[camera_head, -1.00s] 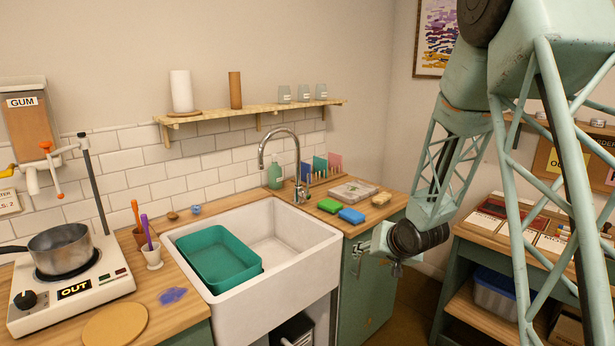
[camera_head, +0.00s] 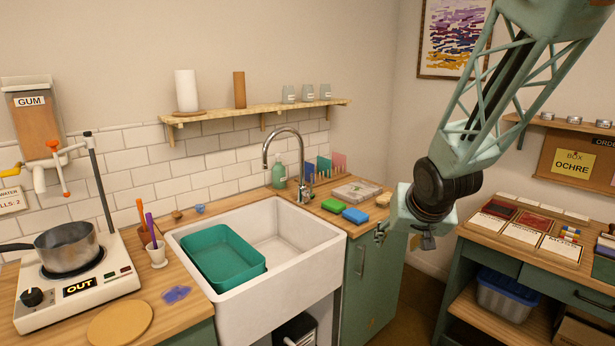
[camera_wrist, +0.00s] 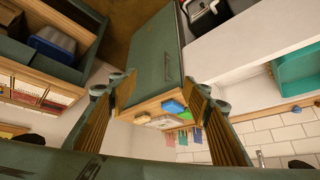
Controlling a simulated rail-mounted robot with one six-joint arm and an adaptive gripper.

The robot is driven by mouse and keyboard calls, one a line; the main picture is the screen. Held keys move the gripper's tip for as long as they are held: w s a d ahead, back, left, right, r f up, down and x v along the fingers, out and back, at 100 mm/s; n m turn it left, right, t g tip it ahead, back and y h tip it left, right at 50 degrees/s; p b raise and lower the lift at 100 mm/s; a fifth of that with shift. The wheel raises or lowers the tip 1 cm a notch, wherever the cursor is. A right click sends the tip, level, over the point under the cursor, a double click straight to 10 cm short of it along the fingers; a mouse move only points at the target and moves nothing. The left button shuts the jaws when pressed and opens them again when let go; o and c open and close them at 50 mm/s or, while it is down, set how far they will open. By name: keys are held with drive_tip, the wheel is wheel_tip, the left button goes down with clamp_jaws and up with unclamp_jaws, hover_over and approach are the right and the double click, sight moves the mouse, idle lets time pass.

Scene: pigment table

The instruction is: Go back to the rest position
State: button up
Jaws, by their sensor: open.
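My gripper (camera_head: 403,238) is empty and hangs in the air in front of the green cabinet, right of the sink, in the head view. In the wrist view its two fingers (camera_wrist: 160,105) stand wide apart, with the counter's end and cabinet showing between them. Nothing is between the fingers. My arm comes down from the upper right of the head view.
A white sink (camera_head: 327,237) holds a teal tub (camera_head: 222,262). A pot (camera_head: 67,248) stands on the hotplate at left. A side table (camera_head: 490,226) stands at right, behind my arm.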

drive_tip(key=s+a+r+g, duration=0.1)
drive_tip(key=s+r, duration=0.3)
drive_tip(key=s, duration=1.1)
drive_tip(key=s+a+r+n+g, duration=0.1)
drive_tip(key=s+r, duration=0.3)
drive_tip(key=s, duration=1.1)
drive_tip(key=s+a+r+n+g, duration=0.1)
drive_tip(key=s+r, duration=0.3)
drive_tip(key=s, duration=1.1)
drive_tip(key=shift+s+a+r+g, duration=0.3)
drive_tip(key=shift+s+a+r, duration=0.05)
drive_tip(key=shift+s+a, duration=0.1)
drive_tip(key=shift+w, duration=0.1)
drive_tip(key=shift+f+b, duration=0.65)
